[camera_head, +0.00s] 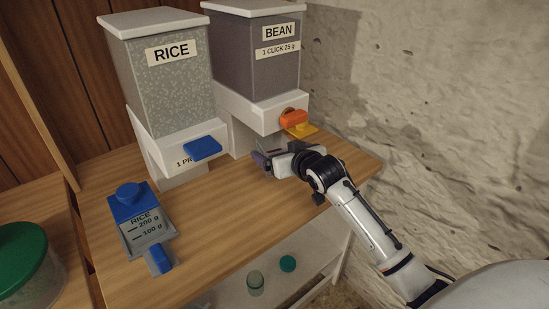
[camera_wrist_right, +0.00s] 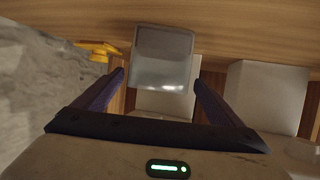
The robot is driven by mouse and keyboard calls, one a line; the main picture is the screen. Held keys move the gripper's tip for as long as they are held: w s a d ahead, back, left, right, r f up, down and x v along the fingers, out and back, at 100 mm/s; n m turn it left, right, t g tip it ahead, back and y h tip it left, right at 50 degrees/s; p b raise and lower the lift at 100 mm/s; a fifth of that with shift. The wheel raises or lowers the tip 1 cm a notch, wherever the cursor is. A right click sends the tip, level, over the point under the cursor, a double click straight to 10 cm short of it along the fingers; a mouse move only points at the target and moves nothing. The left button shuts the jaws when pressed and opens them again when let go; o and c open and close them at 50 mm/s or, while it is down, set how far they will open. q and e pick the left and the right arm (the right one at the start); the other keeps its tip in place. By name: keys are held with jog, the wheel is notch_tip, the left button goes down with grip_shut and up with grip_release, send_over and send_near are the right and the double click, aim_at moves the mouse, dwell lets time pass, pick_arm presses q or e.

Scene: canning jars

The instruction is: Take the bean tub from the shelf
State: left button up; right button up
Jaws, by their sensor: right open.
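A small grey see-through tub (camera_wrist_right: 163,58) shows in the right wrist view, between and just beyond the fingertips of my right gripper (camera_wrist_right: 159,80). I take it to be the bean tub; no label on it is readable. In the head view my right gripper (camera_head: 267,157) is low over the wooden shelf, in front of the bean dispenser (camera_head: 258,67) and below its orange knob (camera_head: 294,117). The gripper is open, and the tub is largely hidden there by the fingers. I cannot tell whether the fingers touch it. My left gripper is out of view.
The rice dispenser (camera_head: 171,85) stands left of the bean dispenser. A blue-topped rice measure (camera_head: 143,225) lies on the wooden shelf (camera_head: 215,225). A green-lidded jar (camera_head: 22,265) is at the left. A small glass (camera_head: 255,283) and a green lid (camera_head: 288,263) are lower down. A rough wall (camera_head: 430,90) bounds the right.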

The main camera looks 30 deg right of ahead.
aim_at(269, 145)
jog(key=shift+x, duration=1.95)
jog(key=shift+s+d+f, duration=0.1)
jog(key=shift+f, duration=0.05)
jog(key=c, duration=1.1)
jog(key=shift+c, duration=0.7)
